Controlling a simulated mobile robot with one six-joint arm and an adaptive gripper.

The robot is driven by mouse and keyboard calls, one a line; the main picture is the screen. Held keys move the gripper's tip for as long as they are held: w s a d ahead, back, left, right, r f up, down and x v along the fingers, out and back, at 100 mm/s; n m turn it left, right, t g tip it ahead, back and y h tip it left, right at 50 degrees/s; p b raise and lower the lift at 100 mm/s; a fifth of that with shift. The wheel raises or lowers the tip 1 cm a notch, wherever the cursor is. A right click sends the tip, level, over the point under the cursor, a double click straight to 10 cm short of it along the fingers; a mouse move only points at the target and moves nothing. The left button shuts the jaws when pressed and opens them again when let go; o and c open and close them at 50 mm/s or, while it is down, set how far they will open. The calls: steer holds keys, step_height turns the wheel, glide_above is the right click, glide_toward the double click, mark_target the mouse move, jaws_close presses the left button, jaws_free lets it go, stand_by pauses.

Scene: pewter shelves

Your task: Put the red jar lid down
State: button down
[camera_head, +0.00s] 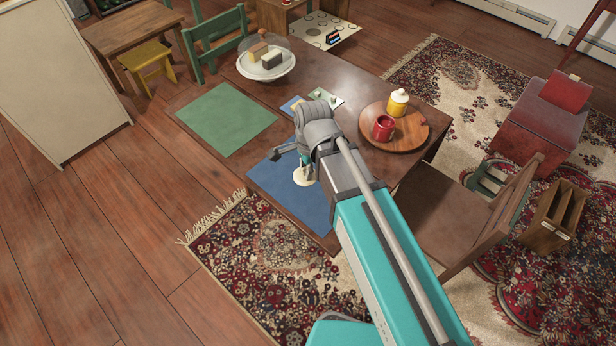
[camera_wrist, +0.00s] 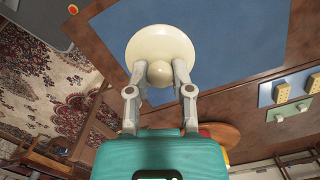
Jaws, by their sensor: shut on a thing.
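My gripper (camera_wrist: 160,72) is shut on the knob of a round cream lid (camera_wrist: 158,43), which I take for the red jar's lid though it is not red. In the head view the lid (camera_head: 301,179) is below my wrist, over the blue mat (camera_head: 283,202) at the table's near end. I cannot tell whether it touches the mat. The red jar (camera_head: 383,131) stands without a lid on a round wooden board (camera_head: 408,139). My arm partly hides the mat.
A yellow jar with a white lid (camera_head: 397,103) stands behind the red jar. A green mat (camera_head: 226,118), a domed dish (camera_head: 266,60) and small cards lie farther along the table (camera_head: 345,64). A wooden chair (camera_head: 470,205) stands at the right. Bare blue mat surrounds the lid.

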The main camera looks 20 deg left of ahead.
steer(key=shift+w+a, duration=0.1)
steer(key=w+a+f+b, duration=0.4)
steer(key=w+a, duration=0.2)
steer(key=w, duration=0.1)
steer(key=b, duration=0.5)
glide_above(293, 168)
steer(key=f, duration=0.5)
steer(key=shift+d, duration=0.35)
steer(key=shift+w+a+f+b, duration=0.15)
steer(key=shift+f+b, duration=0.25)
steer(key=shift+w+a+f+b, duration=0.15)
steer(key=shift+f+b, duration=0.2)
steer(key=shift+f, duration=0.05)
steer(key=shift+f+b, duration=1.2)
steer(key=shift+b, duration=0.05)
steer(key=shift+f, duration=0.1)
steer(key=c, duration=0.5)
jaws_free()
